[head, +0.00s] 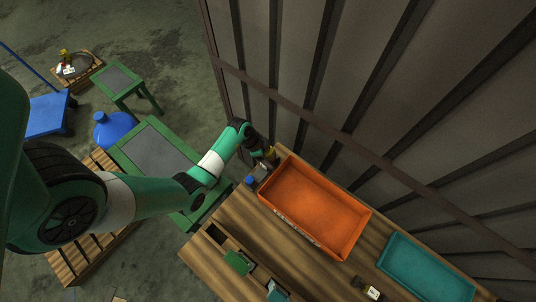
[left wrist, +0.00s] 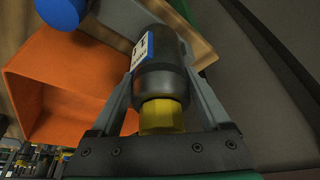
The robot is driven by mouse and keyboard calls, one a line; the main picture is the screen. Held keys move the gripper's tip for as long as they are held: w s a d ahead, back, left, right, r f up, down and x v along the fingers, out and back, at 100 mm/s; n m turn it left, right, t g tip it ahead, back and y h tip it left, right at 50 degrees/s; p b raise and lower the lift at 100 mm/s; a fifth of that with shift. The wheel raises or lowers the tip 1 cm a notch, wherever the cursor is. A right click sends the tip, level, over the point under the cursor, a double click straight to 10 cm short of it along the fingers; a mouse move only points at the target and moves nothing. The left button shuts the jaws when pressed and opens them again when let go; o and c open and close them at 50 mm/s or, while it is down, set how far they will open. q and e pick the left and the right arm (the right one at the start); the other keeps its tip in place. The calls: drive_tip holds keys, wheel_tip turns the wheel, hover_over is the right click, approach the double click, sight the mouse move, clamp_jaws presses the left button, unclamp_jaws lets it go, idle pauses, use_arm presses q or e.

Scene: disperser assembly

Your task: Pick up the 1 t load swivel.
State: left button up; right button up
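A dark grey cylindrical swivel (left wrist: 163,75) with a yellow hexagonal end and a white and blue label stands between the fingers of my left gripper (left wrist: 160,72). The label is cut by the view angle, so I cannot read its load mark clearly. Both fingers lie close against its sides, and the yellow end faces my palm. In the head view my left gripper (head: 266,158) is at the far corner of the wooden table, with a bit of yellow (head: 270,153) showing beside it. My right gripper is not in view.
An orange bin (head: 315,210) lies right beside the gripper. A blue-topped part (head: 249,181) stands close by and also shows in the left wrist view (left wrist: 62,12). A teal tray (head: 425,268) is farther right. A corrugated wall (head: 330,75) rises just behind the table.

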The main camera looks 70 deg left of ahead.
sight(268, 152)
use_arm(q)
clamp_jaws()
drive_tip(key=shift+r, duration=0.1)
idle(0.3)
wheel_tip(268, 152, up, 4)
drive_tip(key=shift+d+f+p, duration=0.1)
drive_tip(key=shift+p, duration=0.95)
drive_tip(key=s+d+r+p, duration=0.4)
drive_tip(key=s+d+r, duration=0.5)
drive_tip(key=d, duration=0.1)
drive_tip(key=shift+s+p, duration=0.35)
drive_tip(key=shift+p, duration=0.05)
